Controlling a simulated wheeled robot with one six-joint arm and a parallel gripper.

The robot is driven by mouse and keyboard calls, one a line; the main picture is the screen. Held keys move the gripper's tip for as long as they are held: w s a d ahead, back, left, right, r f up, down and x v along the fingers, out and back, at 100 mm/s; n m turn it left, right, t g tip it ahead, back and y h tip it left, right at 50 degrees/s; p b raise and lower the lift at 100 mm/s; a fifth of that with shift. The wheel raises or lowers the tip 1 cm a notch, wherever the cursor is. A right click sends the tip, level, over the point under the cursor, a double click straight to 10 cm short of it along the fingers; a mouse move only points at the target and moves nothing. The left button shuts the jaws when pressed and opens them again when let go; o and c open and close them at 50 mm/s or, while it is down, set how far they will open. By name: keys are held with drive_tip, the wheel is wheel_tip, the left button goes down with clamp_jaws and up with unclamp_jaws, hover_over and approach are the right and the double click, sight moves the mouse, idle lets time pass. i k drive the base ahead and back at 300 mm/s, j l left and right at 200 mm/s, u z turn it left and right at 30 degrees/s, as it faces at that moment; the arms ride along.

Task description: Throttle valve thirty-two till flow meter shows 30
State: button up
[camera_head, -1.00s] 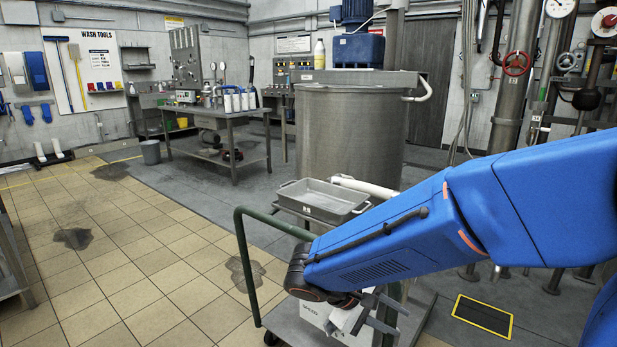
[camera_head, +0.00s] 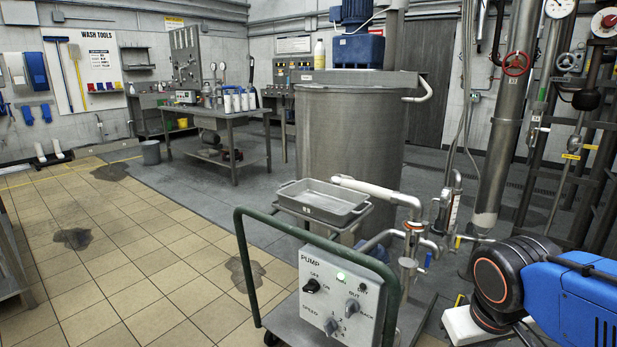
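A red handwheel valve (camera_head: 516,63) sits on the thick vertical steel pipe at the right. A dark red round handle (camera_head: 605,21) is at the top right. I cannot read which valve is thirty-two. A clear tube with red markings (camera_head: 453,208), which looks like a flow meter, stands upright by the cart's piping; its reading is too small to tell. A small blue handle (camera_head: 428,261) is on the piping below it. My arm's dark wrist is at the lower right.
A pump box (camera_head: 341,293) with knobs and a lit green lamp sits on a cart with a green handle (camera_head: 241,250). A large steel tank (camera_head: 350,130) stands behind.

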sight(457, 244)
drive_tip(key=i+l+u, duration=0.1)
drive_tip(key=l, duration=0.4)
drive_tip(key=i+l, duration=0.2)
drive_tip(key=l, duration=0.3)
drive_tip(key=i+l+u, duration=0.15)
drive_tip(key=l, duration=0.35)
drive_tip(key=i+l, duration=0.1)
drive_tip(key=l, duration=0.4)
drive_tip(key=i+l+u, duration=0.15)
drive_tip(key=l, duration=0.4)
drive_tip(key=i+l, duration=0.25)
drive_tip(key=i+l+u, duration=0.15)
drive_tip(key=l, duration=0.3)
drive_tip(key=i+l, duration=0.35)
drive_tip(key=i+l+u, duration=0.1)
drive_tip(key=l, duration=0.3)
drive_tip(key=i+l+u, duration=0.1)
drive_tip(key=i+l, duration=0.25)
drive_tip(key=l, duration=0.1)
